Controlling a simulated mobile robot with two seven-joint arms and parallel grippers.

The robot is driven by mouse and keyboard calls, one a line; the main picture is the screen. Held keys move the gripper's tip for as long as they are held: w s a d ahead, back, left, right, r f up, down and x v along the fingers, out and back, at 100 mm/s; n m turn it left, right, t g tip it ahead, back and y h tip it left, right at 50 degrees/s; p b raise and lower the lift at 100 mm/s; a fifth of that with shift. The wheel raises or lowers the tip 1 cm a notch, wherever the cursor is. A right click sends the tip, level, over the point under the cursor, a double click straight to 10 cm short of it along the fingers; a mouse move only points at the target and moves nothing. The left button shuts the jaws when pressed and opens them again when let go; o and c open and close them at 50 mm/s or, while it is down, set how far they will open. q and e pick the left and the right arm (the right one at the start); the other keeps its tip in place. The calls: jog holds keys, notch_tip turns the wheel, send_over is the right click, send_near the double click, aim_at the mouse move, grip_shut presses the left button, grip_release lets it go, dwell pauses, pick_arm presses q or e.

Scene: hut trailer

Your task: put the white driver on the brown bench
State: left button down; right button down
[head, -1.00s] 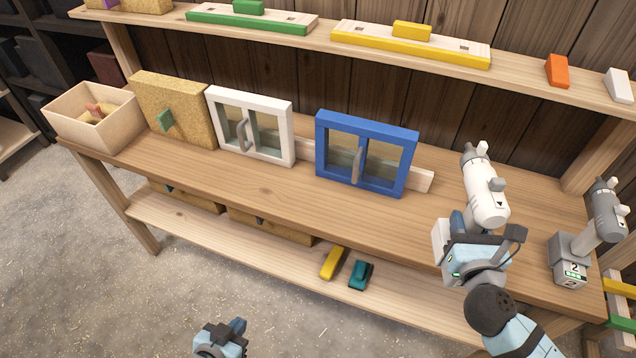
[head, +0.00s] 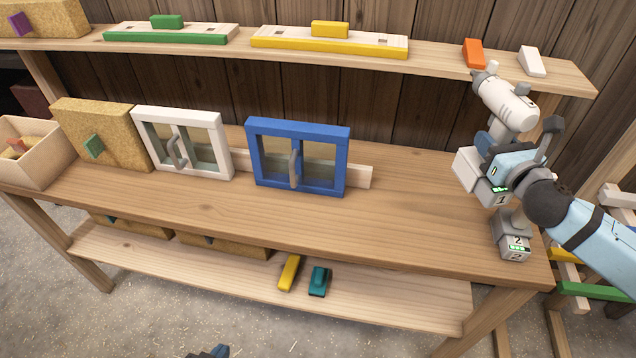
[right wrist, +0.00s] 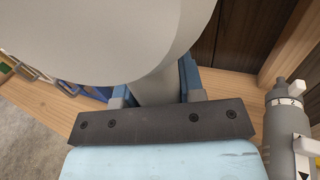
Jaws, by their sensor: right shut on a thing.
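The white driver (head: 508,102) is held in the air above the right end of the brown bench (head: 410,225), tilted, its battery foot marked 1 hanging lower left. My right gripper (head: 488,142) is shut on its handle. In the right wrist view the white driver (right wrist: 110,35) fills the top, its grip between the fingers of my right gripper (right wrist: 155,92). Only a scrap of my left gripper (head: 215,352) shows at the bottom edge; its jaws cannot be made out.
A grey driver (right wrist: 290,125) stands at the bench's right end; its foot marked 2 (head: 512,247) shows below my arm. A blue-framed door panel (head: 297,188), a white one (head: 181,174) and a cork board (head: 100,150) stand along the back. The bench front right of centre is clear.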

jog(key=shift+w+d+r, duration=0.1)
jog(key=shift+d+r, duration=0.05)
jog(key=shift+r, duration=0.05)
notch_tip(320, 180, down, 20)
jog(key=b, duration=0.3)
dwell(0.3)
jog(key=shift+f, duration=0.2)
jog(key=c, duration=0.9)
grip_release()
jog(key=shift+o, duration=0.9)
jog(key=shift+r, duration=0.1)
